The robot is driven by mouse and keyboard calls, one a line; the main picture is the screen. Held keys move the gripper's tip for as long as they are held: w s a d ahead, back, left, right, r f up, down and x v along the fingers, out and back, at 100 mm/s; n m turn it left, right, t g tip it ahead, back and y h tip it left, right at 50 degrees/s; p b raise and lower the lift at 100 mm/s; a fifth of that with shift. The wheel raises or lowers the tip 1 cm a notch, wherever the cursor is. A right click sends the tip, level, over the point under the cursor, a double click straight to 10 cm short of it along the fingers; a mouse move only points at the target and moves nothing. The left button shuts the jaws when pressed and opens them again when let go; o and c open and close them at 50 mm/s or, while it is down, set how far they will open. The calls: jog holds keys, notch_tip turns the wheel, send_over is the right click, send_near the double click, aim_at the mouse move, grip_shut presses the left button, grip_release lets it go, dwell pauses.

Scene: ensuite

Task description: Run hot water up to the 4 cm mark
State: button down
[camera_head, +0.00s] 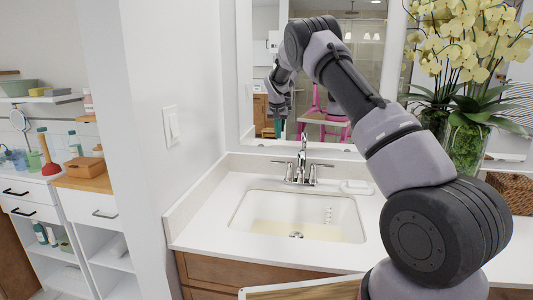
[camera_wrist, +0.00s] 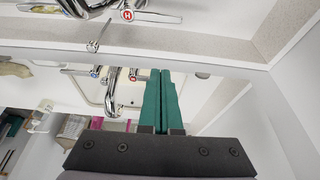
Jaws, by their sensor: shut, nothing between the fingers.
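The white sink basin (camera_head: 245,209) is set in the counter and holds a shallow, pale yellowish layer of water (camera_head: 270,229) around the drain. I cannot see a stream from the spout. In the wrist view the hot handle (camera_wrist: 127,15) has a red H and its lever points right. My gripper (camera_head: 278,128) is above the faucet's left side, apart from it. Its teal fingers (camera_wrist: 163,72) are shut and empty.
A mirror (camera_head: 262,40) rises behind the faucet and reflects it in the wrist view. A soap dish (camera_head: 356,187) lies right of the basin, and a vase of yellow orchids (camera_head: 466,148) stands farther right. A white wall (camera_head: 175,60) bounds the left.

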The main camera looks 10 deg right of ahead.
aim_at(278, 156)
jog(key=x, duration=1)
jog(key=shift+w+a+f, duration=0.25)
jog(key=shift+f, duration=0.05)
jog(key=shift+s+a+f, duration=0.1)
jog(key=shift+s+a, duration=0.15)
jog(key=shift+s, duration=0.7)
jog(key=shift+s+a+f, duration=0.1)
jog(key=shift+s+a, duration=0.15)
jog(key=shift+s, duration=0.7)
jog(key=shift+s+a+n+y, duration=0.25)
jog(key=shift+s+n+y, duration=0.25)
jog(key=shift+n, duration=0.5)
jog(key=s+n, duration=0.1)
jog(key=n, duration=0.1)
jog(key=s+n+y, duration=0.1)
jog(key=shift+s+a+n, duration=0.25)
jog(key=shift+s+n, duration=0.1)
jog(key=shift+n, duration=0.05)
jog(key=shift+s, duration=0.15)
